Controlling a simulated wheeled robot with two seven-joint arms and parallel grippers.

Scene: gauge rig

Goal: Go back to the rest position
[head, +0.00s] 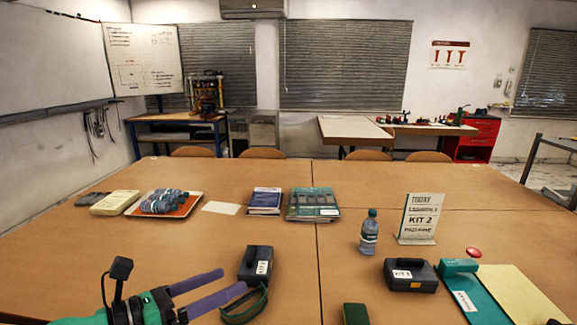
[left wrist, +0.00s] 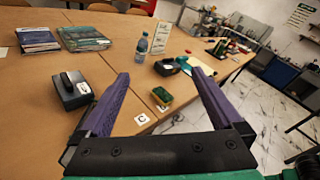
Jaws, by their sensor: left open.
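My left gripper (head: 233,280) comes in low at the left of the head view, above the near part of the table (head: 150,235). Its two purple fingers are apart with nothing between them. The left wrist view shows the same open fingers (left wrist: 160,75) with bare table and small items beyond. A dark case with a handle (head: 256,264) stands just beyond the fingertips, and a dark green strap or loop (head: 246,305) shows beside them. Whether the fingers touch the strap cannot be told. My right gripper is not in view.
A red button (head: 473,253) is by the teal-and-cream mat (head: 515,292). Books (head: 313,204) and an orange tray (head: 188,206) lie farther back.

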